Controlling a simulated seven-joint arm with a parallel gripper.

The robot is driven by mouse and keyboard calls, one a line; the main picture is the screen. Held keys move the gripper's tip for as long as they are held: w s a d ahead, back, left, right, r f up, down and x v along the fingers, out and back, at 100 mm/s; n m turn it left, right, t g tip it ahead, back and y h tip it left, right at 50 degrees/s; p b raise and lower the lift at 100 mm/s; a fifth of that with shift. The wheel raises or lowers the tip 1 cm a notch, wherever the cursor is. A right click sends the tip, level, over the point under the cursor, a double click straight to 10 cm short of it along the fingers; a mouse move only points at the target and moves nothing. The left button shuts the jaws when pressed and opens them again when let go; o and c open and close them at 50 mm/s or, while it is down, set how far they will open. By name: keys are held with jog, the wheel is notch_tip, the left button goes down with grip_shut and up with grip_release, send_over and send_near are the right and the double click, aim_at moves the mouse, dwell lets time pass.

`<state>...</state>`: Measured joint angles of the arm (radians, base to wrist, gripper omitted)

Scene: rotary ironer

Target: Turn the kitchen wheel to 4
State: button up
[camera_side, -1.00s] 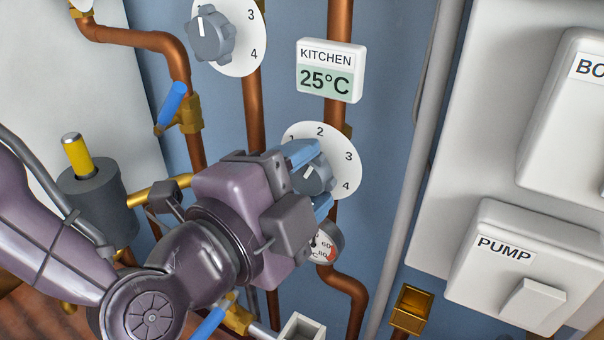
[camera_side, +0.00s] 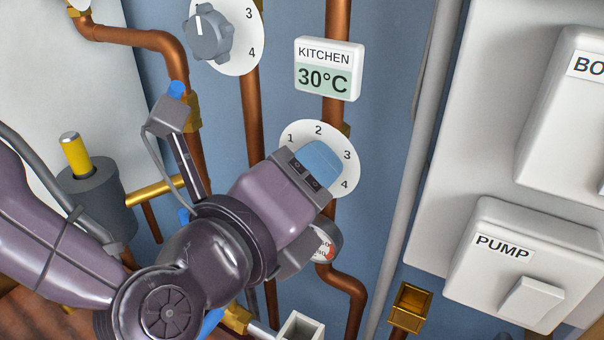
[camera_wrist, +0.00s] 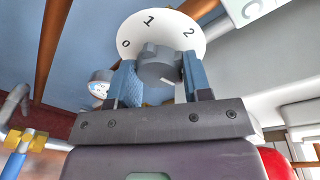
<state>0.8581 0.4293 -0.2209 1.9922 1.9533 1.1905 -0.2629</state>
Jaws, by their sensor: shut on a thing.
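The kitchen wheel (camera_wrist: 158,66) is a grey knob on a white dial (camera_side: 334,139); 1 to 4 show in the side view. The dial in the wrist view (camera_wrist: 168,30) shows 0, 1 and 2. My gripper (camera_wrist: 160,80) has its two blue fingers on either side of the wheel, shut on it. In the side view my gripper (camera_side: 320,160) covers the wheel, so its pointer is hidden. The pointer cannot be read in the wrist view either. The kitchen display (camera_side: 326,70) reads 30°C.
Another grey wheel (camera_side: 208,35) on a white dial is at the upper left. A round gauge (camera_side: 327,242) sits just below my gripper. Copper pipes (camera_side: 338,20) run behind. A white PUMP switch box (camera_side: 520,260) stands at the right.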

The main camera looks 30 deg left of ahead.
jog(key=shift+s+f+m+y, duration=0.1)
jog(key=shift+m+y, duration=0.15)
jog(key=shift+m, duration=1.5)
jog(key=shift+f+m+y, duration=0.1)
jog(key=shift+m+y, duration=0.15)
jog(key=shift+m, duration=1.5)
jog(key=o, duration=0.9)
jog(key=shift+r, duration=0.1)
jog(key=s, duration=0.4)
jog(key=s+r, duration=0.1)
jog(key=s, duration=0.7)
jog(key=shift+s+d+r, duration=0.2)
jog(key=shift+s+d, duration=0.2)
